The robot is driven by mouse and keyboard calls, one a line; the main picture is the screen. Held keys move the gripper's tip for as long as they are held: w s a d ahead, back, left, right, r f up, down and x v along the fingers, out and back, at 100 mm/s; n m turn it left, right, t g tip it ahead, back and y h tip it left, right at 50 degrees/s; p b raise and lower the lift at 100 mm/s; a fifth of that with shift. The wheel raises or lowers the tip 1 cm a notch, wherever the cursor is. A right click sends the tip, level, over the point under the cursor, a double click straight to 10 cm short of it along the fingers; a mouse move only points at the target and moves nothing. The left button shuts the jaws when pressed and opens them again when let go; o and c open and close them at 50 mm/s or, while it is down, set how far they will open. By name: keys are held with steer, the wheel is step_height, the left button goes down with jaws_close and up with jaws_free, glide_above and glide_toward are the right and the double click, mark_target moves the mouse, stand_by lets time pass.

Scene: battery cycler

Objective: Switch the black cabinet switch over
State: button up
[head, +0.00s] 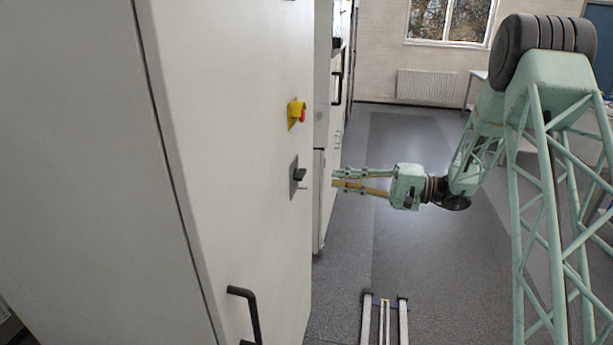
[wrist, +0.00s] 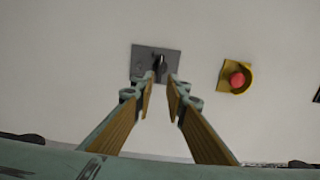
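The black cabinet switch (head: 299,175) is a small dark knob on a grey square plate, set in the white cabinet face in the head view. It also shows in the wrist view (wrist: 159,63), top middle, beyond the fingertips. My gripper (head: 334,178) points at the switch from the right, with a clear gap between fingertips and knob. In the wrist view my gripper (wrist: 161,84) has its two fingers apart, one on each side of the line to the knob, with nothing between them. The fingertips overlap the lower edge of the plate in that view.
A red emergency button in a yellow housing (head: 297,111) sits above the switch; in the wrist view the button (wrist: 237,80) is to the right. A black door handle (head: 246,312) sticks out below. Open floor (head: 420,250) lies right of the cabinet.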

mark_target(301, 174)
steer(key=shift+w+a+p, duration=0.1)
steer(key=shift+w+a, duration=0.25)
steer(key=shift+a, duration=1.45)
steer(key=shift+w+a+p, duration=0.15)
steer(key=shift+w+a, duration=0.15)
steer(key=shift+a, duration=1.45)
steer(key=shift+w+a+p, duration=0.1)
steer(key=shift+w+a, duration=0.25)
steer(key=shift+a, duration=1.45)
steer(key=shift+c, duration=0.7)
jaws_close()
